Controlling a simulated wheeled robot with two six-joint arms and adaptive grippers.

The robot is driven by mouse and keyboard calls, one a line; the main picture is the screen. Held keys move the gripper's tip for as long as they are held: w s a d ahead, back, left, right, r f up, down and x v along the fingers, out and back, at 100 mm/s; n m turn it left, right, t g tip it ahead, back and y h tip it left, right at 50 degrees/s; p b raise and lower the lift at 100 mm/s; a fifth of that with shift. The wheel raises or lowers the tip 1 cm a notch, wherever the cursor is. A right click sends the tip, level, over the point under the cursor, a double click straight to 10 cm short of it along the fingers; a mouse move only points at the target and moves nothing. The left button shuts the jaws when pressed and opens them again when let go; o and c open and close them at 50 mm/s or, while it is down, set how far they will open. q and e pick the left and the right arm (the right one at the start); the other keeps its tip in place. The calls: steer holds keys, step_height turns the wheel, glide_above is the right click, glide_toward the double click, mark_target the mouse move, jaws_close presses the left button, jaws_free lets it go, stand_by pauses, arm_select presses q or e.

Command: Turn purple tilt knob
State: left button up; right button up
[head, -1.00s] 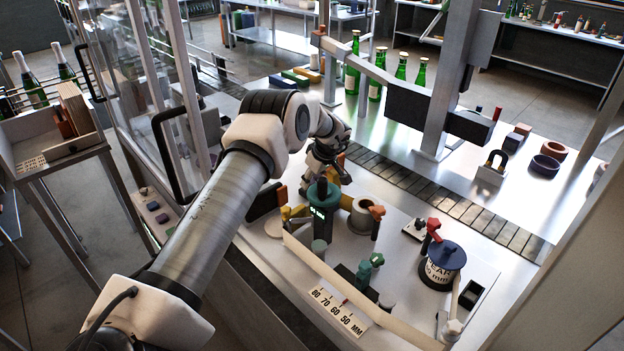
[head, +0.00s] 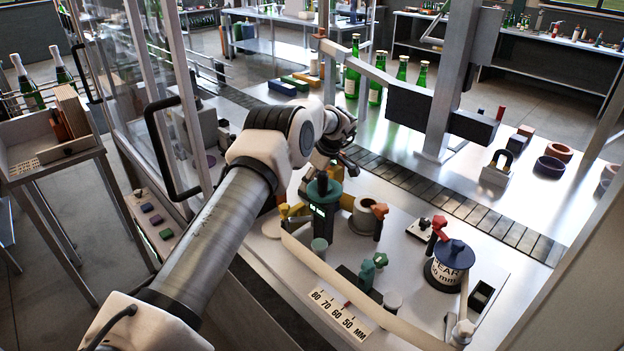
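I cannot pick out a purple tilt knob with certainty. A small purple spot (head: 211,160) shows on a grey device (head: 204,138) behind the clear guard, left of my arm. A purple button (head: 147,208) sits on the low panel at the left. My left gripper (head: 338,168) is beyond the teal-topped post (head: 324,190), above the white work plate. Its fingers are small, dark and partly hidden by the wrist, so I cannot tell whether they are open. Nothing held shows in it. My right gripper is out of view.
A black door handle (head: 165,150) stands left of my arm. Green bottles (head: 376,80) stand behind.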

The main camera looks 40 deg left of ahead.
arm_select(q)
steer(key=shift+r, duration=0.1)
steer(key=v, duration=1.1)
steer(key=shift+d+r, duration=0.2)
steer(key=shift+r, duration=0.15)
steer(key=shift+a, duration=0.1)
